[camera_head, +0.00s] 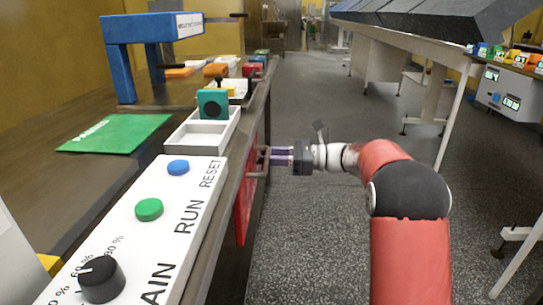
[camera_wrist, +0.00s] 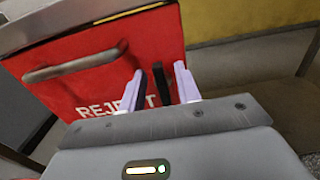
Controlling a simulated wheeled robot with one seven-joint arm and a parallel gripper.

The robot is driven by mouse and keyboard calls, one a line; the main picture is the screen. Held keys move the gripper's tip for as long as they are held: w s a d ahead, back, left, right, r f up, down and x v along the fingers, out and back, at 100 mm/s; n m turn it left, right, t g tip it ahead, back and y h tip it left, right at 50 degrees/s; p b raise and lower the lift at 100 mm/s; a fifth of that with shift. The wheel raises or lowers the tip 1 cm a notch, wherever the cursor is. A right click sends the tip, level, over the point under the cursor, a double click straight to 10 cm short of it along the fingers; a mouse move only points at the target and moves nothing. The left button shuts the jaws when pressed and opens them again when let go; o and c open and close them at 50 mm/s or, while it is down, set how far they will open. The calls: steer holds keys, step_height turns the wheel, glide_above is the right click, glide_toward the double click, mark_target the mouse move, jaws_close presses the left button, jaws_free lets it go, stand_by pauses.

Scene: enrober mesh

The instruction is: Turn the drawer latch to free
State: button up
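The red drawer front (camera_wrist: 105,65), marked REJECT, fills the upper left of the wrist view. It also shows in the head view (camera_head: 243,212), below the counter edge. A grey bar handle (camera_wrist: 72,68) is on it. A black upright bar, apparently the latch (camera_wrist: 161,82), stands at the drawer's right part. My gripper (camera_wrist: 160,69) is open, with one pale finger on each side of the latch and gaps visible between. Whether either finger touches it I cannot tell. In the head view my gripper (camera_head: 271,157) is at the drawer front; the latch is not clear there.
The counter above holds a white panel (camera_head: 190,215) with a knob and buttons, a white tray (camera_head: 190,140), a green sheet (camera_head: 115,133) and a blue stand (camera_head: 122,70). The aisle floor (camera_head: 310,240) to the right is open. Another bench (camera_head: 505,95) stands farther right.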

jaws_close()
